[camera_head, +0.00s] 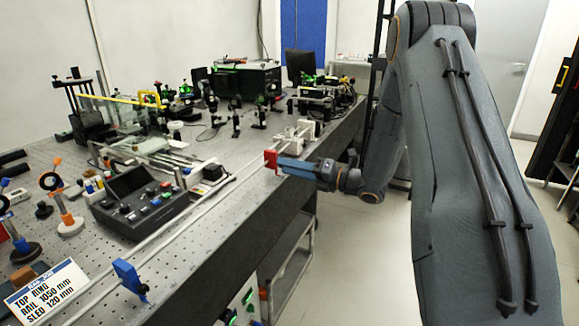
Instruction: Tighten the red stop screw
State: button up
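The red stop (271,159) sits on the long pale rail (215,197) near the front edge of the bench. My gripper (281,167) reaches in from the right. Its blue-grey fingertips are right at the right side of the red stop. The stop's screw cannot be made out; the fingers cover that side. I cannot tell whether the fingers touch or grip the screw. A blue stop (128,274) with a dark screw on its right side sits at the near end of the rail. A white sled-like part (299,132) stands on the rail beyond the red stop.
A grey control box (138,199) with knobs stands left of the rail. A sign (46,292) reading "RAIL 1050 mm, SLED 120 mm" stands at the near left. Optics mounts and instruments crowd the back of the bench (232,228).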

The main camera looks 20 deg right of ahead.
grip_shut()
jog(key=shift+m, duration=0.5)
jog(key=m+p, duration=0.3)
jog(key=m, duration=1.8)
jog(key=shift+m, duration=0.3)
dwell(0.4)
